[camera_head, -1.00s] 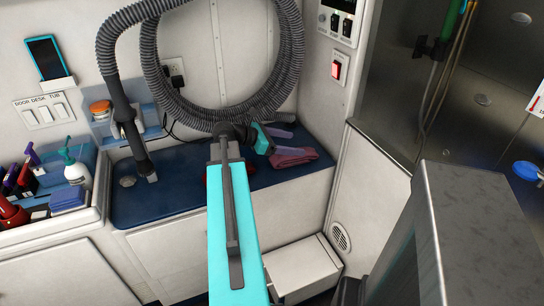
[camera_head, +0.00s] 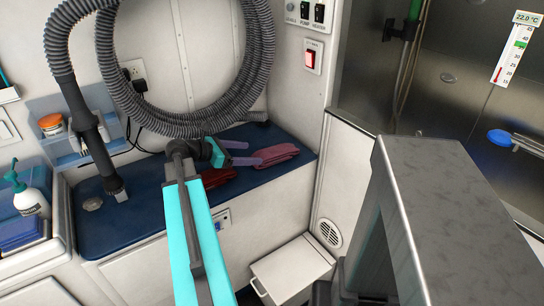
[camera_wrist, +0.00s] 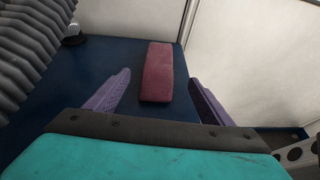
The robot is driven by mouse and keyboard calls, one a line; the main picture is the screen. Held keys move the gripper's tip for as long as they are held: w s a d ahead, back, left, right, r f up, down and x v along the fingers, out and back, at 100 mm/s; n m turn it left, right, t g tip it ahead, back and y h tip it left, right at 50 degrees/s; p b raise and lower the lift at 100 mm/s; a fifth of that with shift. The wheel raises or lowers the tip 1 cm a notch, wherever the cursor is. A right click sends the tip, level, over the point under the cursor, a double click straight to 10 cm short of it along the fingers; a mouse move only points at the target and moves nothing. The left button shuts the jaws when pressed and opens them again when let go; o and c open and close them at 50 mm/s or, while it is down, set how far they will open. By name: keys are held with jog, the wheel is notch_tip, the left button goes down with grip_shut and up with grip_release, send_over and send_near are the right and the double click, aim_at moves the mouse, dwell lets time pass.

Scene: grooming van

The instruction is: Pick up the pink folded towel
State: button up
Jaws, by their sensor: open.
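The pink folded towel (camera_head: 277,155) lies flat on the dark blue counter top near its right end, against the back wall. In the wrist view the towel (camera_wrist: 158,72) is a dusky pink block, lengthwise between my fingers. My gripper (camera_head: 254,152) has two purple fingers spread apart, pointing at the towel's near end. In the wrist view my gripper (camera_wrist: 159,78) shows one finger on each side of the towel, with blue counter visible on the left. Contact with the towel cannot be told.
A dark red folded item (camera_head: 217,177) lies on the counter under my arm. A coiled grey hose (camera_head: 262,60) hangs on the wall above. A white box (camera_head: 290,270) stands on the floor below. A steel-lined tub area (camera_head: 460,90) is at the right.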

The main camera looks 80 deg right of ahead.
aim_at(262, 154)
jog(key=shift+x, duration=2.95)
jog(key=shift+x, duration=2.95)
jog(key=shift+w, duration=0.1)
jog(key=c, duration=1.2)
